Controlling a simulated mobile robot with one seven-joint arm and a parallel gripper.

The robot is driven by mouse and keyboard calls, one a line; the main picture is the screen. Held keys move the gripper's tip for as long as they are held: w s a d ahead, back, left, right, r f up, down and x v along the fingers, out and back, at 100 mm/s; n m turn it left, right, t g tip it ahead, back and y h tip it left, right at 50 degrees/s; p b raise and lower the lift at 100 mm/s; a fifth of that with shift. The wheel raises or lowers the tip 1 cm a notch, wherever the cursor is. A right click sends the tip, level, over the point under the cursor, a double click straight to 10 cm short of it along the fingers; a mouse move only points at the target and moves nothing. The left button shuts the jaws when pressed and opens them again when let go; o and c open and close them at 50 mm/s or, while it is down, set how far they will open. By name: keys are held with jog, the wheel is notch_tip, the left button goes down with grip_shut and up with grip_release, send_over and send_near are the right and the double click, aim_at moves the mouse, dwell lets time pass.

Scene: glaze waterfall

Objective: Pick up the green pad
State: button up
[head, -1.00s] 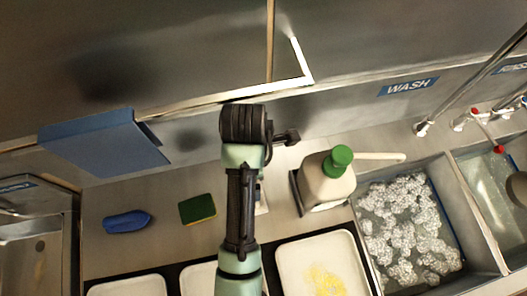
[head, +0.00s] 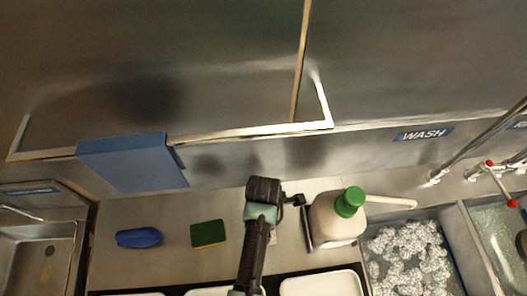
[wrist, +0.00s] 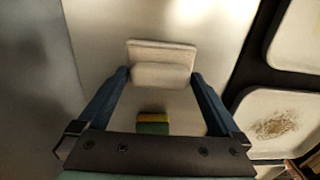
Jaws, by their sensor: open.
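The green pad (head: 208,234) lies flat on the steel counter, dark green on top with a thin yellow edge. In the wrist view the green pad (wrist: 153,126) shows green and yellow, low between my fingers near the palm bar. My gripper (wrist: 160,74) is open, with its two blue fingers spread and nothing held. A pale block (wrist: 161,64) shows between the fingertips, with clear counter between it and the pad. In the head view my wrist is right of the pad and hides the fingers.
A blue sponge (head: 138,238) lies left of the pad. A green-capped jug (head: 337,217) stands to the right, beside the wash sink. White trays (head: 322,284) line the front. A blue box (head: 132,163) hangs at the back wall. Counter around the pad is clear.

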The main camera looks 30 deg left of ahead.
jog(key=shift+f, duration=0.55)
jog(key=c, duration=1.2)
jog(key=shift+o, duration=0.2)
jog(key=shift+r, duration=0.15)
notch_tip(320, 180, up, 10)
jog(key=shift+f+b, duration=0.1)
jog(key=shift+b, duration=0.6)
